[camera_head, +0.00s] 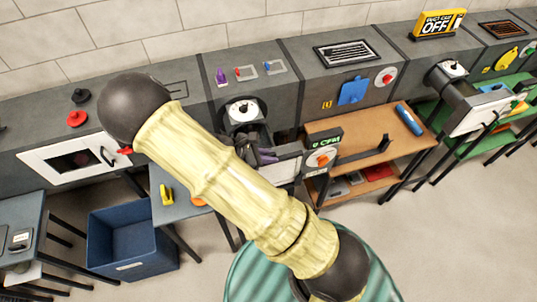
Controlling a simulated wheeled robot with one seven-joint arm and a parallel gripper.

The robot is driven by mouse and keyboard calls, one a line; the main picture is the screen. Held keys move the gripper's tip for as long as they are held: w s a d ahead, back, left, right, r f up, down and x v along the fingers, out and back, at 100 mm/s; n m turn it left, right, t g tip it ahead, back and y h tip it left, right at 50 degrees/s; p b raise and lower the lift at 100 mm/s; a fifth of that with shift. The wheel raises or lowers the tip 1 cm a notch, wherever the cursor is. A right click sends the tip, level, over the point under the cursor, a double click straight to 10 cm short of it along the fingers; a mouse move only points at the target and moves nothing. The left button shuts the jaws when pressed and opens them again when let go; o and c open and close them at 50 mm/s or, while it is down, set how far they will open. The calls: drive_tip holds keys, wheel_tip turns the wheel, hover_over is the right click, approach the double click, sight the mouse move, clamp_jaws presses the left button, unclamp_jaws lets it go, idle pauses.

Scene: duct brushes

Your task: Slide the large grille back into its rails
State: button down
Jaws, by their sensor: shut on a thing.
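A grille with pale slats in a black frame (348,54) lies on top of the grey duct, right of centre. A second, brown-slatted grille (503,29) lies farther right. I cannot tell which is the large grille or whether either sits in rails. A thin dark outline (180,90) on the duct top at left is partly hidden behind my arm's black joint; I cannot tell if it is a rail. My pale yellow arm crosses the middle of the view.
A blue bin (130,243) stands on the floor at lower left. A wooden bench (365,150) with a blue cylinder (408,120) stands right of centre. A white-framed door (75,160) is on the duct front at left. The floor at lower right is clear.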

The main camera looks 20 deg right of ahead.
drive_tip(key=shift+f+b, duration=0.3)
drive_tip(key=shift+f, duration=0.4)
drive_tip(key=c, duration=1.4)
unclamp_jaws()
drive_tip(key=shift+a, duration=0.1)
drive_tip(key=b+v, duration=0.2)
drive_tip(key=v, duration=1.5)
drive_tip(key=shift+b, duration=0.3)
